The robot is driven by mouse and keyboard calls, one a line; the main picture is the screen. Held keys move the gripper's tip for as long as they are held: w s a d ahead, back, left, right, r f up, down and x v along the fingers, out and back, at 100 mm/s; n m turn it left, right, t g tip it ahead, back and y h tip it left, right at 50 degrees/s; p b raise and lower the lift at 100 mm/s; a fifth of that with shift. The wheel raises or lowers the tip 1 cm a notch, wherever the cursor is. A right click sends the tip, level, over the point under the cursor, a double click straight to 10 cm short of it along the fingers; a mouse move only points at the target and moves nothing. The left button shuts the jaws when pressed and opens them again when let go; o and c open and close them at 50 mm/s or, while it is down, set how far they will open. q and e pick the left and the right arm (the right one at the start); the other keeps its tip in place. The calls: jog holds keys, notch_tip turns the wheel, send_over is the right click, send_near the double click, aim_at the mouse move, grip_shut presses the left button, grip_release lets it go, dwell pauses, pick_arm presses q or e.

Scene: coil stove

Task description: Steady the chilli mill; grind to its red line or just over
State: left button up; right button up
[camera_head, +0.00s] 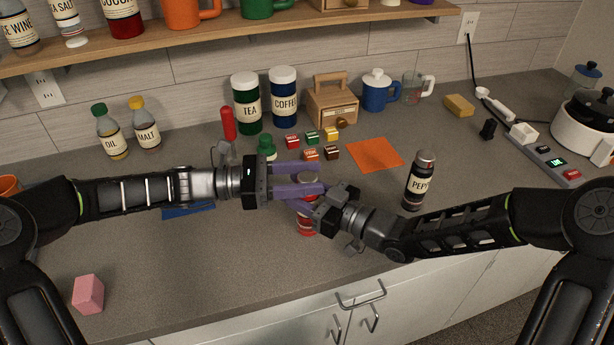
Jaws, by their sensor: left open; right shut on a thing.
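The chilli mill (307,227) stands upright on the counter near its front edge, in the middle of the head view. Its lower part is red, and its grey top (308,177) shows between my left gripper's fingers. My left gripper (320,179) is open, with one purple finger on the far side of the top and one on the near side. I cannot tell whether they touch it. My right gripper (302,205) is shut on the mill's body from the right. The fingers hide most of the mill's middle, and no red fill line can be made out.
A dark pepper mill (416,189) stands to the right. Behind are an orange mat (375,154), several small coloured boxes (311,154), a green-topped bottle (267,149) and a tea canister (246,105). A pink block (88,294) lies front left. The front-left counter is mostly clear.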

pick_arm(q)
jog(key=shift+c, duration=0.5)
grip_shut()
jog(key=shift+r+g, duration=0.1)
jog(key=shift+g, duration=0.2)
jog(key=shift+w+m+g, duration=0.1)
jog(key=shift+m+g, duration=1.3)
jog(key=shift+g, duration=0.7)
jog(key=shift+o, duration=0.5)
grip_release()
